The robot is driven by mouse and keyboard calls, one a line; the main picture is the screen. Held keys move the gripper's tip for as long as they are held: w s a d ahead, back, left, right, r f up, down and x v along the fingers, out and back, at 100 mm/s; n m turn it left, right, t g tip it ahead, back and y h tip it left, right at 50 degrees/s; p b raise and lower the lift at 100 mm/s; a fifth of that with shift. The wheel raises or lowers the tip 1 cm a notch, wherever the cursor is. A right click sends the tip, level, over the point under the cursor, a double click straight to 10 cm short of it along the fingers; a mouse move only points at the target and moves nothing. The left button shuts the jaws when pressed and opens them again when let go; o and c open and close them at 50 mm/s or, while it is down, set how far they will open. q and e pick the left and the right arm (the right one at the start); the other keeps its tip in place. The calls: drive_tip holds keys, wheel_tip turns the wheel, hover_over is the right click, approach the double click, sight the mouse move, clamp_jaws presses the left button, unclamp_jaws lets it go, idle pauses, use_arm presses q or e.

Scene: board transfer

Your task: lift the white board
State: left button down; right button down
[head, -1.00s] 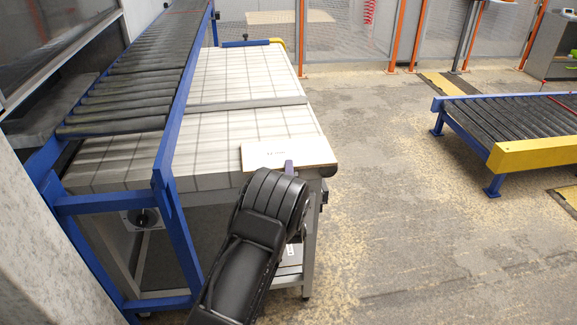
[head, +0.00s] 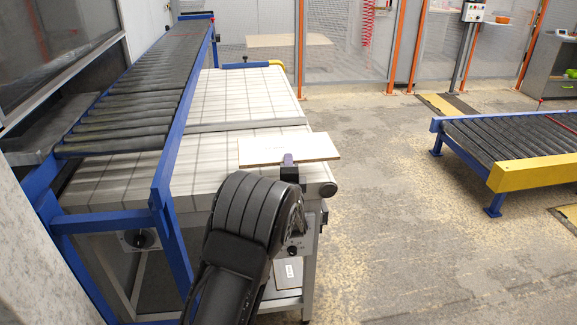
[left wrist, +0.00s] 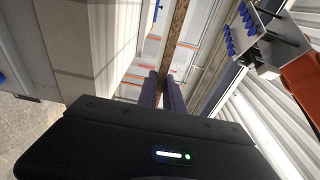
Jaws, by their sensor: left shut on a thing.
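The white board (head: 275,148) is a thin, pale panel with a brownish edge and faint markings. It appears a little above the front right end of the white belt table (head: 225,165), its right end reaching past the table's edge. My left gripper (head: 289,161) is shut on the board's near edge, with my black wrist in front of it. In the left wrist view, the two fingers (left wrist: 162,90) clasp the board's narrow brown edge (left wrist: 173,40), seen edge-on. My right gripper is not in view.
A blue-framed roller conveyor (head: 140,85) runs along the table's left side. Another roller conveyor (head: 510,140) with a yellow end stands at right. A pale labelled panel (head: 288,272) shows below the table. The floor between is clear.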

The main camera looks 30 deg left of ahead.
use_arm(q)
drive_tip(key=shift+r, duration=0.15)
wheel_tip(320, 180, up, 6)
drive_tip(key=p, duration=0.4)
idle(0.3)
